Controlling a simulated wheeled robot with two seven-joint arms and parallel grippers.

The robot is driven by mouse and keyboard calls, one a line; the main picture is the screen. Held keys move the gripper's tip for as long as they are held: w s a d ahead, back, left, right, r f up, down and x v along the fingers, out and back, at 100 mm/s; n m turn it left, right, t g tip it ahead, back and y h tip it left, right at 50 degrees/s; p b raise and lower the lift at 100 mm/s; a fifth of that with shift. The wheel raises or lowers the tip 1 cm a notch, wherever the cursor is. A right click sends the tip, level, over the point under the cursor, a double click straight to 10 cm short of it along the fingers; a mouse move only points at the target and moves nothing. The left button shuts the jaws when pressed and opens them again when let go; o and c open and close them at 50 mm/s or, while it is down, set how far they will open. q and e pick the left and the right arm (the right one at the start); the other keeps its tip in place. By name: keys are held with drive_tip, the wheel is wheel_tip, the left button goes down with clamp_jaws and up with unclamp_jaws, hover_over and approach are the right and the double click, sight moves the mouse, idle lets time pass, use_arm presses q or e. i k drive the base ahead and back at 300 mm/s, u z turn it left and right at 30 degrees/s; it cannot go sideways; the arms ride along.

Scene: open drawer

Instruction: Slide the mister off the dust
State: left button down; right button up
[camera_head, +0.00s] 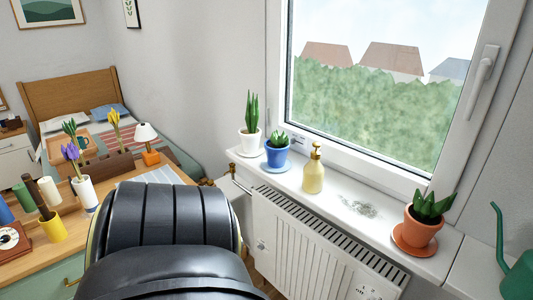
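The mister (313,175) is a pale gold bottle with a gold spray top. It stands upright on the white windowsill (296,180), right of the blue pot. A grey patch of dust (360,206) lies on the sill to the right of the mister. Bare sill shows between the mister and the dust. Whether any dust lies under or behind the bottle is hidden. Neither of my grippers is in view. A large black ribbed part, which looks like part of my own arm or body, fills the lower middle of the head view.
A white-potted plant (249,140) and a blue-potted plant (276,155) stand left of the mister. A terracotta-potted plant (420,228) stands right of the dust. A radiator (318,245) is below the sill. A cluttered desk (120,190) is at left, a green watering can (518,275) at right.

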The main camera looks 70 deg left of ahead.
sight(314, 171)
drive_tip(key=k, duration=0.35)
drive_tip(key=u, duration=0.85)
